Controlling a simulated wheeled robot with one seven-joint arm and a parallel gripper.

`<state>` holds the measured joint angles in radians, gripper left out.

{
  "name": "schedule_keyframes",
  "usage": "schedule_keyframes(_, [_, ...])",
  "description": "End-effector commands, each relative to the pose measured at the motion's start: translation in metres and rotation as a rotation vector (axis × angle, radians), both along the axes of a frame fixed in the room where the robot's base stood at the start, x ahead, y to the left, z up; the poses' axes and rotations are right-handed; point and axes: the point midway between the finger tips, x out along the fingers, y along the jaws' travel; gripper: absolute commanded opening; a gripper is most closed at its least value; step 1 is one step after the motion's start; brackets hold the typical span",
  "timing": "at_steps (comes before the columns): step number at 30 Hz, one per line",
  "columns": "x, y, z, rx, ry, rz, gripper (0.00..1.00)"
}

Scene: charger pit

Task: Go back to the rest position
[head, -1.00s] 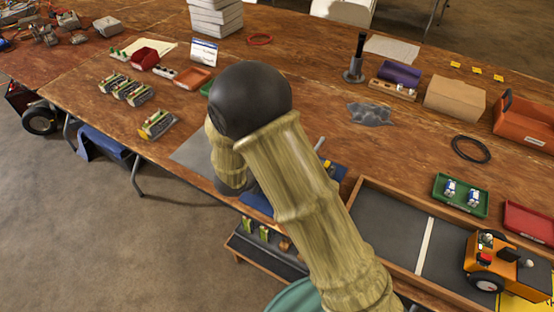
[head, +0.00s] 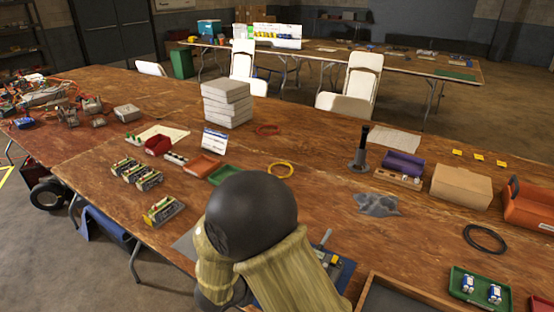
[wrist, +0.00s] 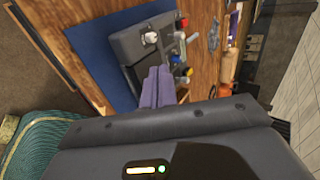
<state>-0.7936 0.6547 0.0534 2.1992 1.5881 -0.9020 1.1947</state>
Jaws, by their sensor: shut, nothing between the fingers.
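My gripper (wrist: 158,77) shows in the wrist view as two purple fingers pressed together, with nothing visible between them. Beyond the fingertips is a dark grey charger-like block (wrist: 139,45) with small white, blue, red and yellow parts on or beside it. It lies on a blue mat (wrist: 98,58). I cannot tell whether the fingers touch the block. In the head view, my arm's dark elbow and yellowish sleeve fill the lower middle and hide my gripper; part of the blue mat shows at their right.
White chairs (head: 362,82) stand behind. A wooden-rimmed tray (head: 385,283) is at the lower right.

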Motion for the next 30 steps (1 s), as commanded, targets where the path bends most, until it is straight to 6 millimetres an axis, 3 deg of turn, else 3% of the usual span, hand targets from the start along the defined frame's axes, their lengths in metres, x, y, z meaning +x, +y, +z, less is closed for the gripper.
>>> schedule_keyframes(7, [0.023, -0.012, 0.032, -0.016, 0.073, 0.201, 0.00])
schedule_keyframes(12, [0.036, -0.033, 0.071, -0.095, 0.177, 0.525, 0.00])
schedule_keyframes(16, [0.030, -0.055, 0.098, -0.192, 0.258, 0.782, 0.00])
schedule_keyframes(23, [-0.010, -0.109, 0.137, -0.417, 0.425, 1.226, 0.00])
schedule_keyframes(30, [-0.080, -0.180, 0.166, -0.655, 0.660, 1.646, 0.00])
